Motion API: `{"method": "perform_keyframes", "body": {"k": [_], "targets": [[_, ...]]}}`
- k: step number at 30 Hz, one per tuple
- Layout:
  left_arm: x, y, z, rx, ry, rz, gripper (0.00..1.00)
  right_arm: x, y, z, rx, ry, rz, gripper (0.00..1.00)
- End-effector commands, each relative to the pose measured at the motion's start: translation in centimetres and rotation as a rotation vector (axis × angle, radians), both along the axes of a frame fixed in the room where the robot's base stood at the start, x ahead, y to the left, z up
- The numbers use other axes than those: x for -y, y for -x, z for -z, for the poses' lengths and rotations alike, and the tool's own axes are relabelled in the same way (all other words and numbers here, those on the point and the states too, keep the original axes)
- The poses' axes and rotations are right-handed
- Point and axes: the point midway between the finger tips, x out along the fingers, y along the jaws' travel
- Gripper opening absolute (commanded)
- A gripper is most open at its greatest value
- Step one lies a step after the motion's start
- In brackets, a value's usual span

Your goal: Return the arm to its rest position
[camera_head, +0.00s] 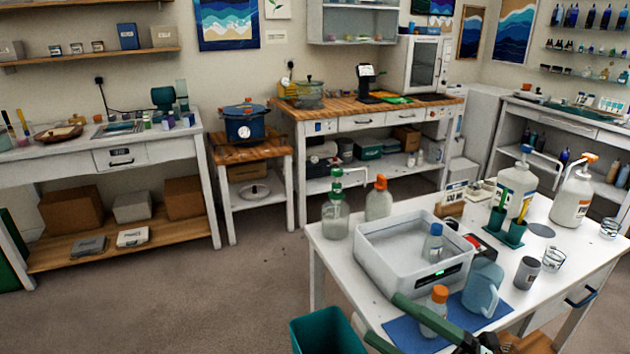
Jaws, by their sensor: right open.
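My right gripper (383,318) is at the bottom of the head view, above the front left edge of the white table (337,250). Its two dark green fingers are spread apart. A small clear bottle with an orange cap (439,294) stands on a blue mat (402,333) close by one finger, which overlaps it in the picture. I cannot tell whether they touch. A blue-grey jug (482,290) stands on the mat to the right. My left gripper is out of view.
A grey-white tub (385,262) holds a blue-capped bottle (433,243). Pump bottles (516,185), a grey cup (526,272) and glasses (553,260) crowd the right side. A teal bin (325,335) stands by the table's left. The floor (190,300) farther left is clear.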

Motion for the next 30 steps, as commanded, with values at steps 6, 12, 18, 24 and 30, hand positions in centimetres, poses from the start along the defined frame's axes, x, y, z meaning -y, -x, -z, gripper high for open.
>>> {"method": "perform_keyframes", "body": {"k": [6,12,18,24,30], "targets": [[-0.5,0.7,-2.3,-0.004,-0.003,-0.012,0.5,6.0,-2.4,11.1,-0.7,-0.464,0.461,0.91],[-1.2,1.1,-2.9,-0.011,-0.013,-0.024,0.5,7.1,4.0,23.8,-1.261,-0.649,0.747,0.91],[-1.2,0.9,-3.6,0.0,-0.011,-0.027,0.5,5.8,10.2,29.7,-1.575,-0.708,0.868,0.91],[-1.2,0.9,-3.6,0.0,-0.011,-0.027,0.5,5.8,10.4,29.8,-1.583,-0.709,0.87,0.91],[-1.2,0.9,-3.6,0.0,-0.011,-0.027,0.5,5.8,10.4,29.8,-1.583,-0.709,0.87,0.91]]}}
